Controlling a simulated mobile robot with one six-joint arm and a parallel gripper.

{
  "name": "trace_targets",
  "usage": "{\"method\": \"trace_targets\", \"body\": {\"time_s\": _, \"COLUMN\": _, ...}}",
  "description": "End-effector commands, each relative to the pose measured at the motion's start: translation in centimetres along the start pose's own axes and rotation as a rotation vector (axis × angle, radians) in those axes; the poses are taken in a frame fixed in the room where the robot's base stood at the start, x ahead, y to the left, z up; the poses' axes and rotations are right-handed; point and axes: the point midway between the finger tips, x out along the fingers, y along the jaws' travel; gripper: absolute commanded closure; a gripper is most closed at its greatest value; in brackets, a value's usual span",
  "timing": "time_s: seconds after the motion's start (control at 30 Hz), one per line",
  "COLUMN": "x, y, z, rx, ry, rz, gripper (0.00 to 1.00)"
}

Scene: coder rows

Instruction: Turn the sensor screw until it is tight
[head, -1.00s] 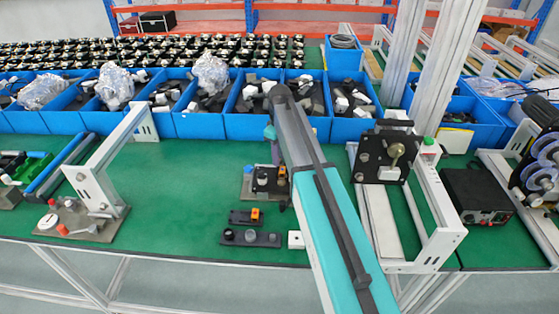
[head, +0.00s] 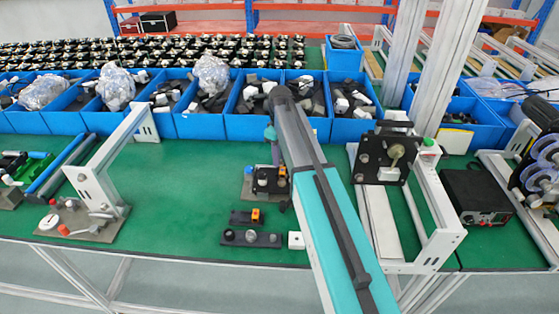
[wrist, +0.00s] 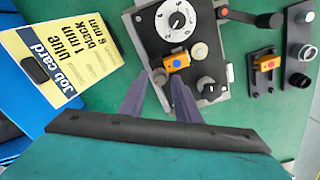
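The sensor fixture, a black plate on a grey base (wrist: 222,62), lies under my gripper in the wrist view. It carries an orange sensor block (wrist: 177,61), a white dial (wrist: 176,20), a cream knob (wrist: 199,51) and a black knob (wrist: 209,88). A small grey knob (wrist: 158,75) shows between the fingertips; I cannot tell whether it is the sensor screw. My gripper (wrist: 160,78) has its two purple fingers apart, with gaps visible beside the grey knob. In the head view my gripper (head: 275,152) is just above the fixture base (head: 248,188), partly hidden by my arm.
A yellow job card (wrist: 65,50) lies left of the fixture. A black holder with another orange block (wrist: 267,62) and a strip with knobs (wrist: 300,55) lie to the right. Blue bins (head: 200,125) line the back. White frames (head: 100,180) stand on both sides. Green bench is clear at left centre.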

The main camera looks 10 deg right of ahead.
Motion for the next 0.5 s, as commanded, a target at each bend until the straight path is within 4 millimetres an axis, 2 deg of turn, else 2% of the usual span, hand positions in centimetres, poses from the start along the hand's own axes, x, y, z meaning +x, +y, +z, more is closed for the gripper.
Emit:
{"method": "trace_targets", "body": {"time_s": 0.13, "x": 0.02, "y": 0.01, "z": 0.02, "rx": 0.000, "ry": 0.000, "rz": 0.000, "gripper": 0.72}}
{"method": "trace_targets", "body": {"time_s": 0.3, "x": 0.01, "y": 0.02, "z": 0.03, "rx": 0.000, "ry": 0.000, "rz": 0.000, "gripper": 1.00}}
{"method": "trace_targets", "body": {"time_s": 0.5, "x": -0.01, "y": 0.03, "z": 0.03, "rx": 0.012, "ry": 0.000, "rz": 0.000, "gripper": 1.00}}
